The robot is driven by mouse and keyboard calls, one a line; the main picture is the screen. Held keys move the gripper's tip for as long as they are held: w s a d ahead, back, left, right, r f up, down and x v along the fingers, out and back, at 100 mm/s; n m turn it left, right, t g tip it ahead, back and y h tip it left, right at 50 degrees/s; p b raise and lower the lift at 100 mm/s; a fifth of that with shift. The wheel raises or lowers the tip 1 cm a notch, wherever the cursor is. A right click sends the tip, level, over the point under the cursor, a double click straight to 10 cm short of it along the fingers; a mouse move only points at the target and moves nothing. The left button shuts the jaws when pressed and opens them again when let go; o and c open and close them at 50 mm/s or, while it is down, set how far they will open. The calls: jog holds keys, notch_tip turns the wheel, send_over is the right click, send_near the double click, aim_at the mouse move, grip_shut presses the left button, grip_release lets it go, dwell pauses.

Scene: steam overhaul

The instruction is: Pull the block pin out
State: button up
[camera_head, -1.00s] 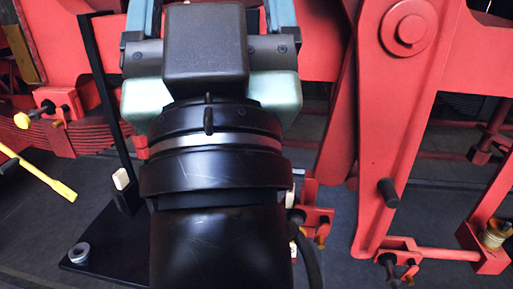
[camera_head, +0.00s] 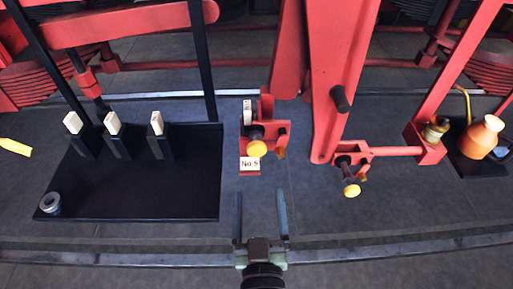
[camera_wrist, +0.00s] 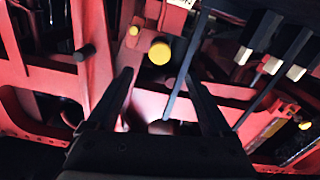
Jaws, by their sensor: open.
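A pin with a round yellow knob (camera_head: 257,146) sits in a red block bracket (camera_head: 270,132) with a white "No 5" label (camera_head: 249,163) below it. The knob also shows in the wrist view (camera_wrist: 160,52), just beyond the space between my fingertips. My gripper (camera_head: 260,194) is open and empty, its two fingers pointing at the bracket from the near side, apart from the knob. The pin's shaft is hidden behind its knob. A second yellow-knobbed pin (camera_head: 351,188) sits in a red bracket to the right.
A black plate (camera_head: 180,195) at left bears several black posts with white tops and a grey ring (camera_head: 50,203). A thick red lever (camera_head: 337,60) with a dark peg (camera_head: 340,98) stands right of the bracket. An orange jug (camera_head: 482,137) is at far right. Dark floor is clear before the bracket.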

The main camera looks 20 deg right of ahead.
aim_at(257, 152)
jog(key=x, duration=1.2)
jog(key=shift+w+p, duration=0.25)
jog(key=shift+p, duration=0.1)
jog(key=shift+d, duration=0.1)
grip_shut()
